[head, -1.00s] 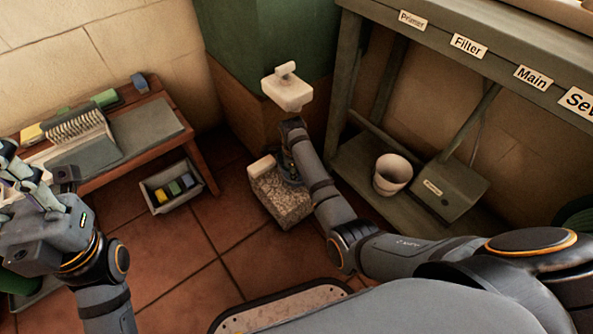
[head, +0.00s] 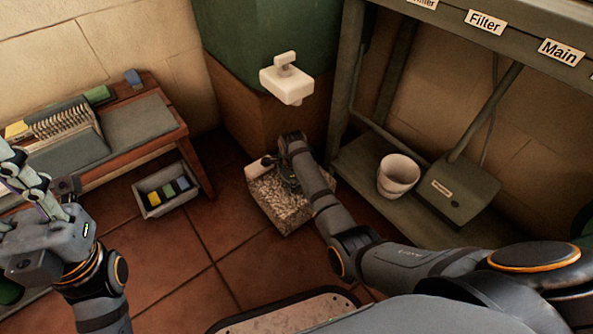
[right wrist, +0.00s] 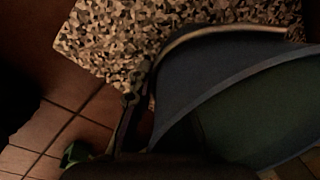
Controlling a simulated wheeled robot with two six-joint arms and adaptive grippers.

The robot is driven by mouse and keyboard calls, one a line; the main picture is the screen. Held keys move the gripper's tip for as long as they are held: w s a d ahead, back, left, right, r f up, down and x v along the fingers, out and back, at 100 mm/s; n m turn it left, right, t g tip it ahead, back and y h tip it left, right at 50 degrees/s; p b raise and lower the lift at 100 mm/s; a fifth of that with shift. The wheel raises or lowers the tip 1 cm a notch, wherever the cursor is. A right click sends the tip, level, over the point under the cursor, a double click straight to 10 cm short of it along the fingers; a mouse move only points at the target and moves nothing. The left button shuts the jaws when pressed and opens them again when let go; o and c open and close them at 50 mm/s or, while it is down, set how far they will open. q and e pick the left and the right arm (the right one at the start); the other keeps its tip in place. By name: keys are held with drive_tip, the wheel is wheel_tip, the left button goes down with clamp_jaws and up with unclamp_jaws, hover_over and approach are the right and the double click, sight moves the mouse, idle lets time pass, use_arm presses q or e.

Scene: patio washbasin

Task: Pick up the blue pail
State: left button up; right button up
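The blue pail (right wrist: 200,75) fills much of the right wrist view, very close to the camera. It shows as a dark blue curved wall with a pale curved edge beside a speckled block (right wrist: 120,35). In the head view my right forearm reaches down to this block (head: 268,203), and the arm hides most of the pail. My right gripper (head: 287,180) is down at the block, its fingertips hidden. Whether it touches or grips the pail cannot be seen. My left gripper (head: 22,200) is raised at the left edge, fingers apart and empty, far from the pail.
A white tap unit (head: 287,84) projects above my right wrist from the green tank (head: 265,40). A white bucket (head: 397,176) stands on the low shelf at right. A grey bin (head: 150,205) with coloured blocks sits by the wooden bench (head: 165,110). Floor tiles in front are clear.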

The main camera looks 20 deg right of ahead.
clamp_jaws()
